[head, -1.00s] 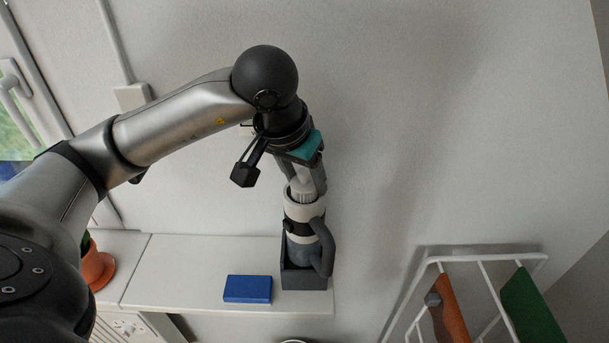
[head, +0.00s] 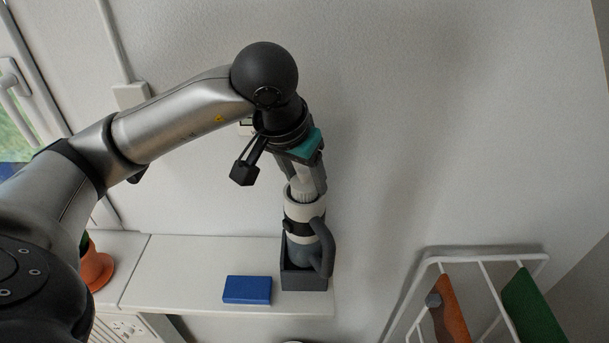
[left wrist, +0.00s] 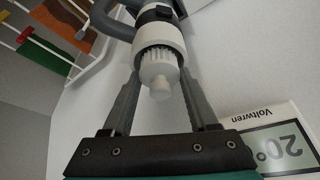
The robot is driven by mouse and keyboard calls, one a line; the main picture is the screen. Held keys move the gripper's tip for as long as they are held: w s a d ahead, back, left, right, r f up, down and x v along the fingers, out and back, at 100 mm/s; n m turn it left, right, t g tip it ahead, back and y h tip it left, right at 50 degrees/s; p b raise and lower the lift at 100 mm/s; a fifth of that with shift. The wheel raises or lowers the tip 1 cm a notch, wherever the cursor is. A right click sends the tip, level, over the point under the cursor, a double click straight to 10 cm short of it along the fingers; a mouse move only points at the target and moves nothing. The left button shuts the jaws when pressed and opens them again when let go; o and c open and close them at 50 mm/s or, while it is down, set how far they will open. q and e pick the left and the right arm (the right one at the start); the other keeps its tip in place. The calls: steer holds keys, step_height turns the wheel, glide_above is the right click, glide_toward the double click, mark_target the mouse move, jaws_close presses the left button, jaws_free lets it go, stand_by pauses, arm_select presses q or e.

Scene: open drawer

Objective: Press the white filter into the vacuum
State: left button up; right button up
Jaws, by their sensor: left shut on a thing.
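The vacuum (head: 304,212) stands upright in a dark grey holder (head: 304,279) on the white counter, with its white open end up and a dark curved handle on its right. The white ribbed filter (head: 302,187) is at the vacuum's upper end. In the left wrist view the filter (left wrist: 158,68), with its rounded knob, sits within the vacuum's white rim (left wrist: 160,38); I cannot tell how deep. My left gripper (head: 310,187) points down from above, its fingers shut on the filter's sides. The wrist view shows one finger on each side. My right gripper is not in view.
A blue box (head: 247,290) lies on the counter (head: 190,262) left of the holder. An orange pot (head: 97,268) stands farther left. A white rack (head: 490,258) with coloured cloths is at the right. A Voltwren display (left wrist: 275,145) is close by in the wrist view.

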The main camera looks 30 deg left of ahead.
arm_select(q)
steer(key=shift+f+b, duration=0.15)
steer(key=shift+b, duration=0.25)
stand_by(0.8)
steer(key=shift+s+d+f+b, duration=0.1)
steer(key=shift+s+f+b, duration=0.2)
steer(key=shift+f+b, duration=0.45)
stand_by(0.5)
steer(key=o, duration=1.4)
steer(key=shift+r, duration=0.25)
steer(key=p+v, duration=0.2)
steer(key=v, duration=1.4)
steer(key=shift+w, duration=0.35)
steer(key=shift+r, duration=0.1)
